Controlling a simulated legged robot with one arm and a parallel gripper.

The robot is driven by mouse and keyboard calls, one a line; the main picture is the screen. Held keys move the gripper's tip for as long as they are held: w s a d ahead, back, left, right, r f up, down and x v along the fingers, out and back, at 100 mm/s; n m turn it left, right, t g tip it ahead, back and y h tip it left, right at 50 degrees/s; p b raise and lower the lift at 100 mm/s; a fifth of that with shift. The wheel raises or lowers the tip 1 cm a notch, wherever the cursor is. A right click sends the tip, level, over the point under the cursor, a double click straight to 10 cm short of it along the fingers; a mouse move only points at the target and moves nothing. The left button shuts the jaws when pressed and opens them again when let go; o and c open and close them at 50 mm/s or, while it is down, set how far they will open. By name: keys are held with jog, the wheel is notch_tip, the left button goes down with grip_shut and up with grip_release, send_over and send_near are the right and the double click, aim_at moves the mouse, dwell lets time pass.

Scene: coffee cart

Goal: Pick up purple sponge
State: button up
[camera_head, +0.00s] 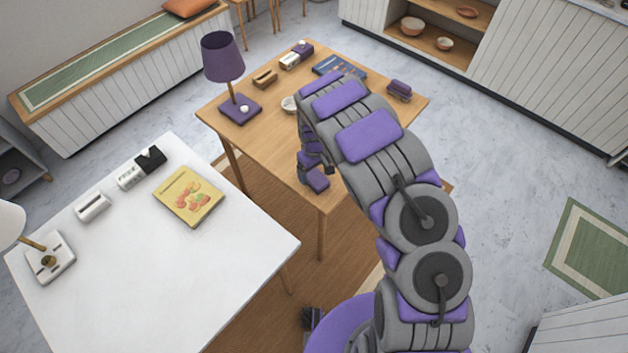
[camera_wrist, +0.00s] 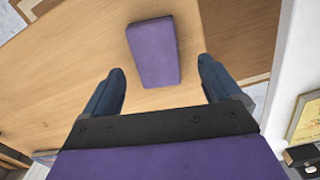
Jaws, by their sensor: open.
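The purple sponge (camera_wrist: 153,52) shows in the wrist view as a plain purple block lying on the wooden table. My gripper (camera_wrist: 162,68) is open, with one dark blue finger on each side of the sponge's near end. Gaps show between the sponge and both fingers, and nothing is held. I cannot tell how far the fingers are above the table. In the head view my gripper (camera_head: 316,174) hangs near the table's front edge, and my arm hides the sponge there.
The wooden table (camera_head: 265,130) also bears a purple lamp (camera_head: 223,60), a small white bowl (camera_head: 289,104), a blue book (camera_head: 335,66) and a purple object (camera_head: 398,90) at its right. A white table (camera_head: 150,270) with a yellow book (camera_head: 189,196) stands at the left.

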aim_at(315, 177)
jog(key=shift+d+f, duration=0.15)
jog(key=shift+f, duration=0.25)
notch_tip(315, 177, down, 4)
jog(key=shift+w+d+b, duration=0.1)
jog(key=shift+d+b, duration=0.05)
jog(key=shift+b, duration=0.7)
jog(key=shift+a, duration=0.2)
jog(key=shift+c, duration=0.3)
jog(key=shift+d, duration=0.15)
jog(key=c, duration=0.8)
jog(key=shift+c, duration=0.8)
jog(key=shift+r, duration=0.15)
